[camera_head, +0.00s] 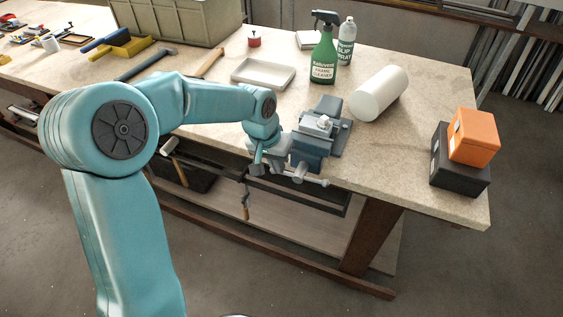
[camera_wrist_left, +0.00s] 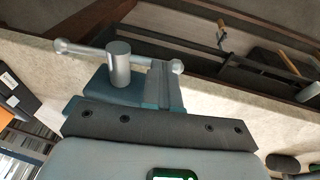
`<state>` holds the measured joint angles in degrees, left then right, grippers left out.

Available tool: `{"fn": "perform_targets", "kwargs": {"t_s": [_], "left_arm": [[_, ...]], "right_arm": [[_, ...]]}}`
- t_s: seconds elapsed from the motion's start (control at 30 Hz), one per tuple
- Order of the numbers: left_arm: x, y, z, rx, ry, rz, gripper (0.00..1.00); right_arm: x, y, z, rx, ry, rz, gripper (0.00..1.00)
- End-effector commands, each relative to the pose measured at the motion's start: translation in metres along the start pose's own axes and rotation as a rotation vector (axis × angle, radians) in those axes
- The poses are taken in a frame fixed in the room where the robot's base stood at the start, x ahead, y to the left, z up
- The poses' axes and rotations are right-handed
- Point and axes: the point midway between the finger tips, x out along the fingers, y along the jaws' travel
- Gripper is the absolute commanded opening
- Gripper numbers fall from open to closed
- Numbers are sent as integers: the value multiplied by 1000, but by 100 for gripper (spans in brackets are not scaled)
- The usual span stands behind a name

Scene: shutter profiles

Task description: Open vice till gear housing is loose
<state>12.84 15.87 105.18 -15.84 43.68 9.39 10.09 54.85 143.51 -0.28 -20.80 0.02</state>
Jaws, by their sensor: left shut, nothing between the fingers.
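The blue-grey vice (camera_head: 312,150) is mounted at the front edge of the bench. A small light-grey part, apparently the gear housing (camera_head: 322,123), sits at the top of its jaws; whether it is clamped tight cannot be told. The vice's handle bar (camera_head: 312,180) points out over the front edge; in the left wrist view the bar (camera_wrist_left: 85,50) runs through a round screw head (camera_wrist_left: 118,62). My left gripper (camera_head: 268,165) is just left of the vice, near the handle. Its fingers (camera_wrist_left: 163,82) look shut and empty, close to one bar end. My right gripper is out of view.
A white cylinder (camera_head: 379,94), spray bottle (camera_head: 324,55) and shallow tray (camera_head: 263,74) stand behind the vice. An orange box (camera_head: 474,137) on a black box (camera_head: 458,170) is at the right. A hammer (camera_head: 147,64) lies left. A dark rack hangs below the edge.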

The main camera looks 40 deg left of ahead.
Motion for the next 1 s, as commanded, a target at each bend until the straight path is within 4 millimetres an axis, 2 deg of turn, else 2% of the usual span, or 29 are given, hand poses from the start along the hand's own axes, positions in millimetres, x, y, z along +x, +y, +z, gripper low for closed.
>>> {"fn": "perform_targets", "kwargs": {"t_s": [0.13,0.5,1.0], "left_arm": [[10,-8,4,-35,-4,128,0],[26,-11,8,-22,-8,120,0],[31,-12,9,-21,-7,120,0]], "right_arm": [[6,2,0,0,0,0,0],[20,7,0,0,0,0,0],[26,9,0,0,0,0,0]]}}
